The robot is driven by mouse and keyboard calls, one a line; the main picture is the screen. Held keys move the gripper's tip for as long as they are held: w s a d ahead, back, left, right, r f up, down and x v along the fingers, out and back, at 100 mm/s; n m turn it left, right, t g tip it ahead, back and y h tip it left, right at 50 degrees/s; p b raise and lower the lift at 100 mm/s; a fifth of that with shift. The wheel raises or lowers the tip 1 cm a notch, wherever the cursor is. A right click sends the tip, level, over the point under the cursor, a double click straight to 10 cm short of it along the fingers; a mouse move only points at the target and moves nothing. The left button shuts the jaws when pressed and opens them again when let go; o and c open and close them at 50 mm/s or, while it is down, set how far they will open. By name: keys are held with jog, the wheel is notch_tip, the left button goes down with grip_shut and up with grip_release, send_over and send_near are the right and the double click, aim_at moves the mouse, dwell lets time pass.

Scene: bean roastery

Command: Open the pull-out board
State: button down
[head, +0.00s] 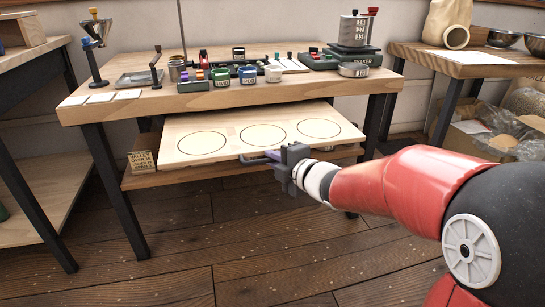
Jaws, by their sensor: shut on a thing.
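The pull-out board (242,131) is a pale wooden panel with three drawn circles. It sticks out from under the front edge of the workbench (275,94), over a lower shelf. A dark bar handle (258,158) is on the board's front edge. My gripper (277,156) is at the front edge, shut on this handle. The fingertips are small and partly hidden by the gripper body. The back of the board is hidden under the bench top.
The bench top carries cups, a grinder-like device (354,34), a tray (138,78) and small tools. A side bench (482,62) stands at right and another (28,47) at left. A box (143,160) sits on the lower shelf. The floor in front is clear.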

jog(key=shift+f, duration=0.2)
jog(key=c, duration=1.6)
grip_release()
jog(key=shift+d, duration=0.1)
jog(key=shift+o, duration=0.5)
jog(key=shift+r, duration=0.1)
jog(key=p+v, duration=0.1)
jog(key=v, duration=0.6)
jog(key=shift+s+d, duration=0.15)
jog(key=shift+s, duration=0.15)
